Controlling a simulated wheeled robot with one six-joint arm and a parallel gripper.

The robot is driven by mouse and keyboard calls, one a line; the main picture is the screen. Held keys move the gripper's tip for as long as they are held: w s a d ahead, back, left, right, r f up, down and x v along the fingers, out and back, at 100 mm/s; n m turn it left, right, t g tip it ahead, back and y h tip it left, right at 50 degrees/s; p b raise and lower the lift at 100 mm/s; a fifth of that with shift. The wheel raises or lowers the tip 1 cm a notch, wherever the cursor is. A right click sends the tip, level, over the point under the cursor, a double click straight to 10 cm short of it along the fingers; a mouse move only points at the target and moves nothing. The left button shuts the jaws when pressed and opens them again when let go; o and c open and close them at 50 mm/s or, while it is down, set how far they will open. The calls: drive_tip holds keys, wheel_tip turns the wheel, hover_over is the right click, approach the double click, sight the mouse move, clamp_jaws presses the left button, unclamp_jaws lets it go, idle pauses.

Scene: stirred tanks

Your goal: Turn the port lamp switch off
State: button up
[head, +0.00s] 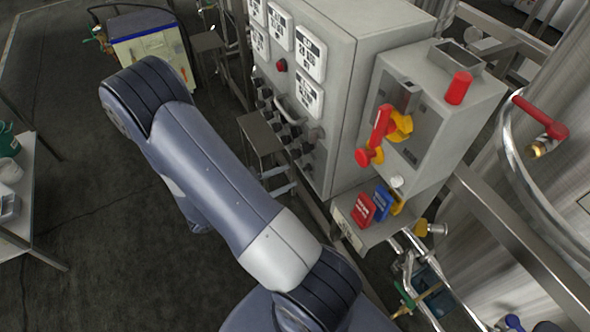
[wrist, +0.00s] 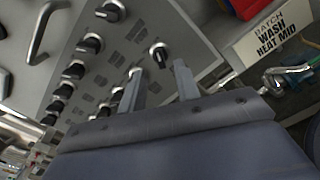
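The grey control cabinet (head: 340,75) carries rows of black rotary switches (head: 285,125) below its meters. No label reads as port lamp, so I cannot tell which switch it is. In the wrist view, my gripper (wrist: 158,72) points at the cabinet face with its two fingers apart and nothing between them. One black switch (wrist: 158,55) with a pale pointer line shows just beyond and between the fingertips; contact is not visible. Another black switch (wrist: 111,11) is up and to the left, with several more in a slanting row at left. My arm hides the gripper in the head view.
A metal handle (wrist: 47,30) stands out left of the switches. A grey box (head: 440,110) with red and yellow levers stands right of the cabinet, beside a steel tank (head: 540,190). A small stand (head: 262,135) is before the cabinet.

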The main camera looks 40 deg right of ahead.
sight(301, 171)
drive_tip(key=shift+x, duration=1.8)
clamp_jaws()
